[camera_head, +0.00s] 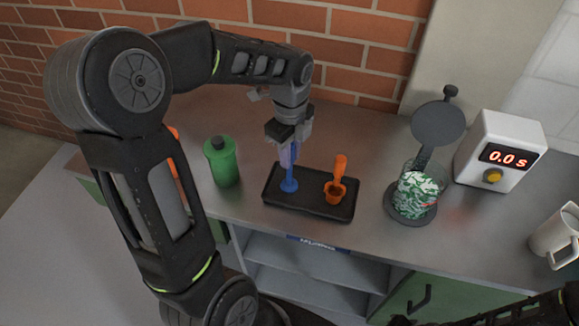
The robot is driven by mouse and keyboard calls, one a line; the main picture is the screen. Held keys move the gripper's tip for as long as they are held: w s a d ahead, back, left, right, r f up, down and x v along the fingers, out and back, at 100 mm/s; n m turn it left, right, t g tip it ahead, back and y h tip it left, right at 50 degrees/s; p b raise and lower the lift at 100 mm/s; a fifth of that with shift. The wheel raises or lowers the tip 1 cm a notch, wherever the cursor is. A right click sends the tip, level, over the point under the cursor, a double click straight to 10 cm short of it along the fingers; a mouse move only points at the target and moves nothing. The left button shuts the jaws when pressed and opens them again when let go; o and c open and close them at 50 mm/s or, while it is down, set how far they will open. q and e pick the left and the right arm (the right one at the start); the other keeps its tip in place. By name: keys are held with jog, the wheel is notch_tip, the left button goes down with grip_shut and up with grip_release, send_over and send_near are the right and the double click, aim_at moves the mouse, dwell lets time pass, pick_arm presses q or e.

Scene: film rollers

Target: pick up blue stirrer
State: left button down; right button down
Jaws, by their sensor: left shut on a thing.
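A blue stirrer (289,183) stands roughly upright over the left part of a black tray (318,206) on the counter. It has a thin shaft and a round blue foot at the bottom. My left gripper (288,152) points down from above and is shut on the upper part of the stirrer, hiding its top. I cannot tell whether the stirrer's foot touches the tray. My right gripper does not show; only a dark piece of an arm is at the lower right edge.
An orange scoop (340,166) is in the right part of the tray. A green bottle (221,163) stands left of it. Open shelves lie below the counter.

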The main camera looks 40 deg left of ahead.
pick_arm(q)
jog(key=shift+r, duration=0.1)
notch_tip(320, 180, up, 10)
jog(key=shift+f+b, duration=0.1)
jog(key=shift+b, duration=0.3)
dwell(0.5)
